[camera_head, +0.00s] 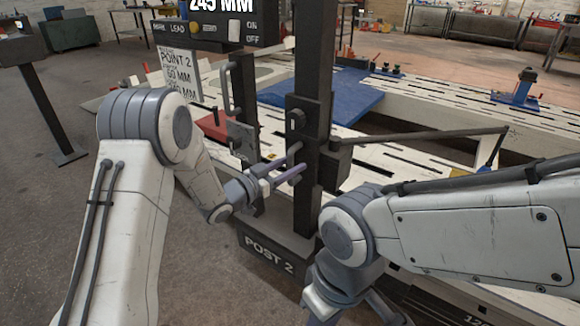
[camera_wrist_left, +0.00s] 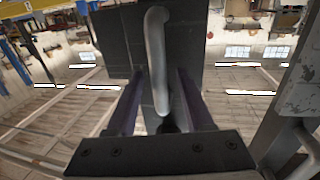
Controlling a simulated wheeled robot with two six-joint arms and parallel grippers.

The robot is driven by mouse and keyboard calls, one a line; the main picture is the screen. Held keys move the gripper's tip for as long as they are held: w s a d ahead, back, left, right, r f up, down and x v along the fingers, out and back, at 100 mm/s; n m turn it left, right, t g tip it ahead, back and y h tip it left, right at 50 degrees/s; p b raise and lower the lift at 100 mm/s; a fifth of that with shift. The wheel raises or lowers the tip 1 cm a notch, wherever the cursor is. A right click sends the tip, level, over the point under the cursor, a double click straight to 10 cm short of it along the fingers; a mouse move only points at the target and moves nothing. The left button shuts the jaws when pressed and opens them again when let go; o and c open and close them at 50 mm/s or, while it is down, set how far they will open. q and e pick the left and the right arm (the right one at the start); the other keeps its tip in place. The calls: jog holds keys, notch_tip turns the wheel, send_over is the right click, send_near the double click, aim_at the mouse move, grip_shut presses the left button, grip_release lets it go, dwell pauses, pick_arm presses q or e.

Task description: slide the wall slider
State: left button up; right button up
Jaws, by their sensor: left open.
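The wall slider appears to be the dark block (camera_head: 318,106) on the tall black post marked POST 2. A bent grey bar handle (camera_wrist_left: 154,50) on a dark plate fills the upper middle of the left wrist view.
A sign reading POINT 2 (camera_head: 180,74) and a display panel (camera_head: 210,33) stand at upper left. A thinner post with a handle (camera_head: 229,90) is left of the slider post. A slotted bench (camera_head: 440,165) with a blue panel (camera_head: 335,92) lies behind.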

pick_arm(q)
grip_shut()
dwell(1.4)
